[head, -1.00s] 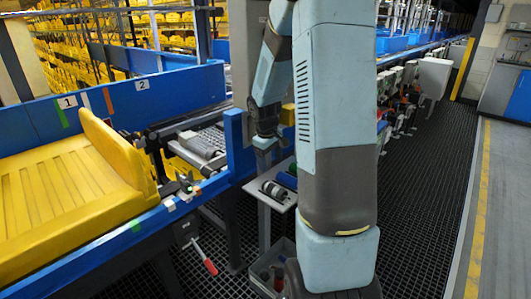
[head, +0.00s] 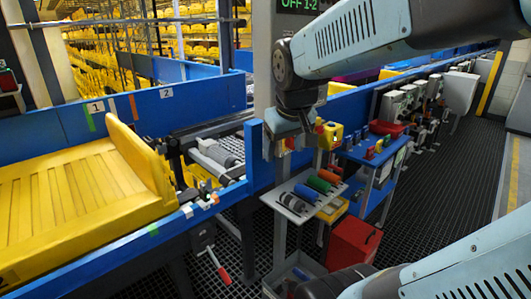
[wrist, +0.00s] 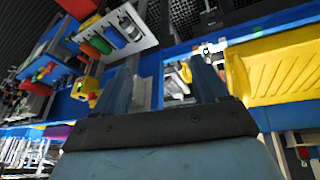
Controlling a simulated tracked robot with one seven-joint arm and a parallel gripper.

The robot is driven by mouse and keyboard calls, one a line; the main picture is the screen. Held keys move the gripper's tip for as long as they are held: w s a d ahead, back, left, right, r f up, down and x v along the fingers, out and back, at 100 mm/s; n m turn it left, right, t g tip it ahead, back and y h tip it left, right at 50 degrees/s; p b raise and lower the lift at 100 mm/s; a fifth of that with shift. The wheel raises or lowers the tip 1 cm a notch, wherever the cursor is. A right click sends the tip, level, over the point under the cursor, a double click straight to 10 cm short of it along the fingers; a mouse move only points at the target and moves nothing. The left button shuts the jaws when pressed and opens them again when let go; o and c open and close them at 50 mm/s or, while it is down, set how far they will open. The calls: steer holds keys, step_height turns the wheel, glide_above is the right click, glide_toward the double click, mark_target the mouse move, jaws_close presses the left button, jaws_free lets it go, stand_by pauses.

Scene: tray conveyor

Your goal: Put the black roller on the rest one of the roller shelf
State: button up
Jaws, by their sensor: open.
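The roller shelf (head: 270,199) is a pale tilted plate in the head view. A black roller (head: 291,202) lies at its near left end, beside a blue roller (head: 306,193), a green roller (head: 319,184) and an orange roller (head: 329,176). In the wrist view the shelf (wrist: 146,42) is at the upper left, with the black roller (wrist: 130,22) at its right end. My gripper (head: 288,146) points down above and behind the shelf. In the wrist view its fingers (wrist: 163,78) are apart and empty. I cannot read the rest numbers.
A yellow tray (head: 70,190) sits on the blue-sided conveyor at left. A blue stand (head: 372,158) and red box (head: 352,244) are right of the shelf. A grey bin (head: 272,284) is below it.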

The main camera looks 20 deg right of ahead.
steer(key=s+a+r+t+y, duration=0.1)
steer(key=s+a, duration=0.2)
steer(key=s, duration=0.3)
steer(key=shift+s+a+r+m, duration=0.25)
steer(key=shift+a+r+m, duration=0.05)
steer(key=shift+a, duration=0.05)
steer(key=shift+w, duration=0.2)
stand_by(0.5)
